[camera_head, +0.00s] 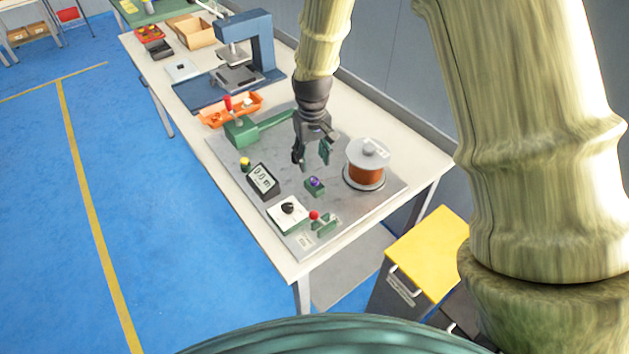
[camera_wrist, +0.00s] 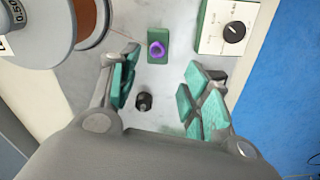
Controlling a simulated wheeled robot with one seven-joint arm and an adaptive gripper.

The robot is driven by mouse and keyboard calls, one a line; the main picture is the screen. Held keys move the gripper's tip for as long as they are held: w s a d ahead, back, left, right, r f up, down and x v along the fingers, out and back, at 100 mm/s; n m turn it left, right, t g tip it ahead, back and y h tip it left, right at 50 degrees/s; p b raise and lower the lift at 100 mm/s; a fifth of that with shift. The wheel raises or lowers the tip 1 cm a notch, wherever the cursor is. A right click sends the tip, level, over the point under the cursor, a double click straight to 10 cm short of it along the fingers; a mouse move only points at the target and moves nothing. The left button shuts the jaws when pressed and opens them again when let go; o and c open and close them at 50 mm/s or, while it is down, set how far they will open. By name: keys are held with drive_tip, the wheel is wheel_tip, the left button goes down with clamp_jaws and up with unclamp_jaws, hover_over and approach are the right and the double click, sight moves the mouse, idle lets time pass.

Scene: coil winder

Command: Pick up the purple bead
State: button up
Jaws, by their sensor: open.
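The purple bead (camera_head: 315,182) sits on a small green block (camera_head: 315,190) on the grey plate of the coil winder. In the wrist view the bead (camera_wrist: 157,50) looks like a ring on the green block (camera_wrist: 158,60), beyond the fingertips and roughly between their lines. My gripper (camera_head: 312,160) is open and empty, above the plate and a little behind the bead in the head view. Its two fingers with green pads are spread apart in the wrist view (camera_wrist: 158,82). Nothing hides the bead.
A copper wire spool (camera_head: 366,164) stands close right of the bead. A meter display (camera_head: 262,179), a dial box (camera_head: 288,213) and a red-knobbed switch (camera_head: 315,216) stand left and in front. A green arm (camera_head: 255,127) and an orange tray (camera_head: 230,110) lie behind. A black knob (camera_wrist: 143,100) shows between my fingers.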

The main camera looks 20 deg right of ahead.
sight(315, 180)
drive_tip(key=shift+f, duration=1.4)
drive_tip(key=shift+s+d+f+p, duration=0.15)
drive_tip(key=shift+f+p, duration=0.5)
drive_tip(key=shift+f, duration=0.25)
drive_tip(key=shift+s+d+f+p, duration=0.1)
drive_tip(key=shift+f+p, duration=0.5)
drive_tip(key=shift+f, duration=1.15)
drive_tip(key=c, duration=0.7)
drive_tip(key=shift+c, duration=0.5)
